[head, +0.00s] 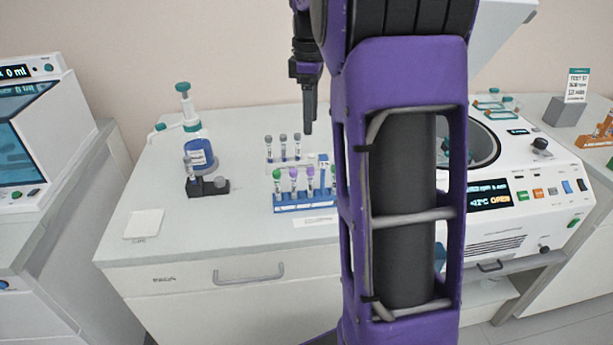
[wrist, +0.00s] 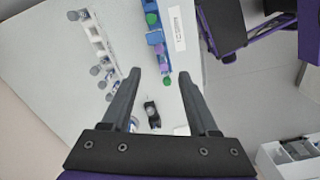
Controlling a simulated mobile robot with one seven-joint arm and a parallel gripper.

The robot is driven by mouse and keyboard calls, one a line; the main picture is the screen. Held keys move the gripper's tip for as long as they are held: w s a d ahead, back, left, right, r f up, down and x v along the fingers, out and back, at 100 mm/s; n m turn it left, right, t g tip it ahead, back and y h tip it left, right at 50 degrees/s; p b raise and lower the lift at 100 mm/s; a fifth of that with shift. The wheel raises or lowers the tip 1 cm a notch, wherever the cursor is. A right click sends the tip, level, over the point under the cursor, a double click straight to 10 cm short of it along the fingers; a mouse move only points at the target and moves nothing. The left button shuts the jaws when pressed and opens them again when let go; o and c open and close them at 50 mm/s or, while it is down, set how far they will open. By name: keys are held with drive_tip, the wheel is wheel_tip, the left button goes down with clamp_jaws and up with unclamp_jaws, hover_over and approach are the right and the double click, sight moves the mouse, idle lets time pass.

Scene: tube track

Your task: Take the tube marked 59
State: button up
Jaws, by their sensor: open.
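A blue rack (head: 305,199) stands on the bench and holds several upright tubes with green and purple caps, such as a purple-capped tube (head: 293,180). Behind it a white rack (head: 290,164) holds grey-capped tubes (head: 283,146). Tube numbers are too small to read, so I cannot tell which is marked 59. My gripper (head: 308,128) hangs above and behind the racks, pointing down. In the wrist view my gripper (wrist: 160,78) is open and empty. The blue rack (wrist: 155,38) lies beyond its fingertips, and the white rack (wrist: 96,35) lies to the left. My arm hides the bench right of the blue rack.
A black holder (head: 208,187) with a tube stands left of the racks, before a blue-labelled pump bottle (head: 200,150). A white pad (head: 143,223) lies on the front left bench. An open centrifuge (head: 520,215) stands at right. The bench front is clear.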

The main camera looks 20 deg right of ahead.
sight(309, 173)
wheel_tip(309, 173, down, 12)
drive_tip(key=shift+r+b, duration=0.2)
drive_tip(key=shift+b, duration=0.45)
drive_tip(key=shift+w+f, duration=0.15)
drive_tip(key=shift+f, duration=2.8)
clamp_jaws()
